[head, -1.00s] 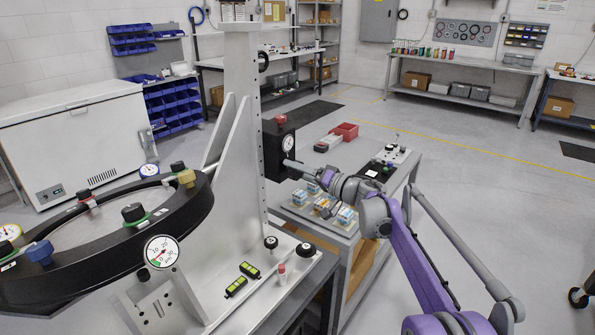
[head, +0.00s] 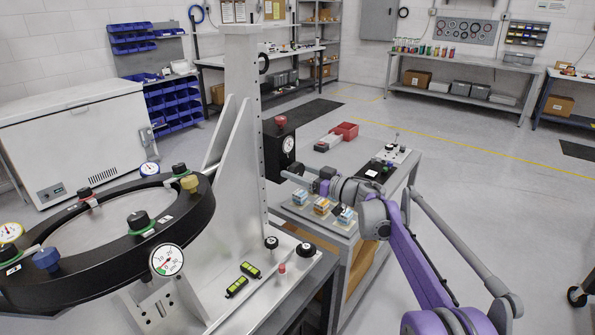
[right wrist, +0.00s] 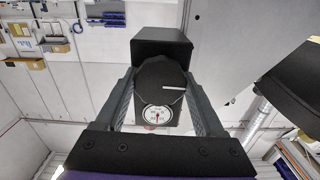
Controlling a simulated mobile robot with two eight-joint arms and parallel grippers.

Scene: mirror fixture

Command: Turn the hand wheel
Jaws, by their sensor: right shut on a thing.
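My right gripper (head: 290,177) comes in from the right and reaches the lower side of a black box (head: 276,150) on the upright white column. In the right wrist view its two fingers (right wrist: 160,78) stand on either side of a dark rounded part with a short white line, which looks like the hand wheel (right wrist: 153,75). The gripper is shut on it. In the head view the wheel is hidden or too small to make out. A dial gauge (head: 288,144) sits on the box. A large black ring (head: 195,212) with knobs and gauges is mounted left of the column. My left gripper is not in view.
The fixture's white base (head: 235,307) carries black knobs and two green-yellow vials (head: 250,269). Open floor lies to the right.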

